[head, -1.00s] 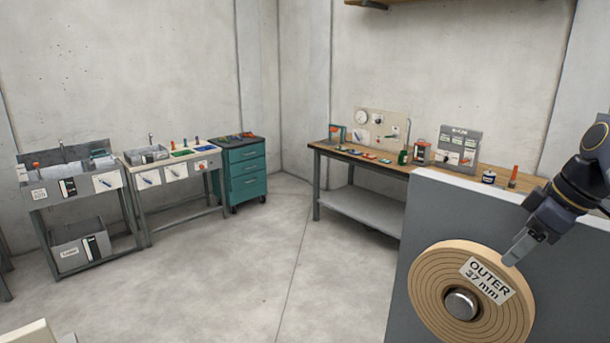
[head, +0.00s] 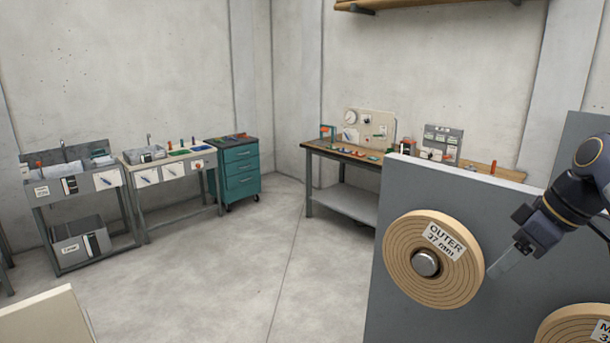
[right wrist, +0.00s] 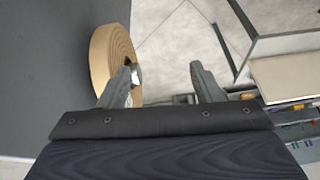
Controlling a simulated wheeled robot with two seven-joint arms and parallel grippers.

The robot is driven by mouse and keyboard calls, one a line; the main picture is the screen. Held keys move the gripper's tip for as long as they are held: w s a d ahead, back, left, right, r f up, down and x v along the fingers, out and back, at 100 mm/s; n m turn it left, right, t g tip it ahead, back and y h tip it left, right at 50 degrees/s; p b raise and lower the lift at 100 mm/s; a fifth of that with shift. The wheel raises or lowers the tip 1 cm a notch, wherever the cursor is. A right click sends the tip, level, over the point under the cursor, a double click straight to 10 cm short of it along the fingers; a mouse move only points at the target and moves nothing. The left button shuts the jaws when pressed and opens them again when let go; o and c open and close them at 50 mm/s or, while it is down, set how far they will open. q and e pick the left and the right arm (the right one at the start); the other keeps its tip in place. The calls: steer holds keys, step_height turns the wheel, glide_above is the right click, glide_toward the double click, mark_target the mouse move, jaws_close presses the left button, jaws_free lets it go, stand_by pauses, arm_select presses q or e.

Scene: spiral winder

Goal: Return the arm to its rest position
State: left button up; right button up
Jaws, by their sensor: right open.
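My right gripper (head: 503,262) is at the right of the head view, in front of the grey panel and just right of the wooden spiral disc (head: 403,270) labelled "OUTER 37 mm". In the right wrist view its two fingers (right wrist: 161,82) stand wide apart with nothing between them. The disc (right wrist: 104,58) shows edge-on beyond the left finger there, with its metal hub partly hidden by that finger. I cannot tell whether the finger touches the disc. My left gripper is not in view.
The grey panel (head: 400,210) stands upright close to my right arm. A second wooden disc (head: 565,328) is cut off at the lower right. The concrete floor between is clear.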

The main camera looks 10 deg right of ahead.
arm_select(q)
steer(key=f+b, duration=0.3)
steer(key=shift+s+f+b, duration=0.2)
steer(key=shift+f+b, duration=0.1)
arm_select(e)
steer(key=s+a+f+m+t, duration=0.1)
steer(key=s+a+f+m, duration=0.3)
steer(key=s+a+f, duration=0.5)
steer(key=s+a+f+m, duration=0.4)
steer(key=s+a+f, duration=0.5)
steer(key=f, duration=0.5)
steer(key=shift+s+a+t+y, duration=0.3)
steer(key=shift+s+t, duration=0.1)
steer(key=shift+s, duration=0.3)
steer(key=shift+f, duration=0.1)
